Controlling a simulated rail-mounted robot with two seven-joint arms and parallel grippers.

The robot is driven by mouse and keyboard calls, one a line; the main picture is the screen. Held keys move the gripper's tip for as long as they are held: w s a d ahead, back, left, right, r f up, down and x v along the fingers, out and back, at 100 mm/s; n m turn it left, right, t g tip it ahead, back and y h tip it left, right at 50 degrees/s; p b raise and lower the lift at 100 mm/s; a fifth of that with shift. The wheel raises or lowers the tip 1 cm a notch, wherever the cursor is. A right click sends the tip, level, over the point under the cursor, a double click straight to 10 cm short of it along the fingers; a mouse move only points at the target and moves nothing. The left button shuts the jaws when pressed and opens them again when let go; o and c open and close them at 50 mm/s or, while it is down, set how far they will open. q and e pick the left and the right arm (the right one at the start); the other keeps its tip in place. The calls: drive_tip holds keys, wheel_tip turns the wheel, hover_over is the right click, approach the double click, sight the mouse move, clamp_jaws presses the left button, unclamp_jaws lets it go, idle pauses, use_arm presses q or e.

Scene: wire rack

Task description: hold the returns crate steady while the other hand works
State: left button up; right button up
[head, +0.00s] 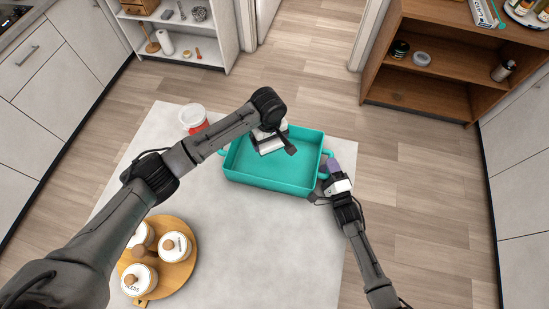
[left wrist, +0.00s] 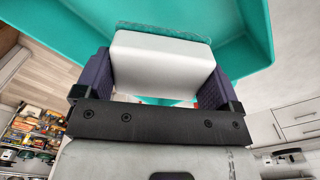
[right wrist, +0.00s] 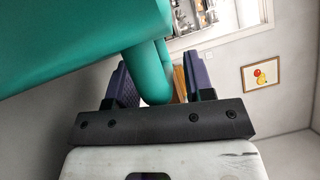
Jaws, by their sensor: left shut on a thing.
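The returns crate (head: 262,180) is a teal open box with side handles, standing on the pale table. My left gripper (head: 271,139) is over the crate's inside, shut on a white block (left wrist: 162,65) with a thin textured strip along its far edge. The crate's teal wall shows behind the block in the left wrist view. My right gripper (head: 328,178) is at the crate's right handle (right wrist: 152,72). The handle lies between its fingers, close to the left finger, with a gap to the right finger. The crate's left handle is partly hidden by my left arm.
A white tub with a red band (head: 194,119) stands left of the crate. A round wooden board (head: 182,265) with several white lidded jars is at the front left. The table (head: 265,240) is clear in front of the crate. Shelves stand beyond on both sides.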

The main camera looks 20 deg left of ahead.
drive_tip(key=v, duration=1.2)
idle(0.3)
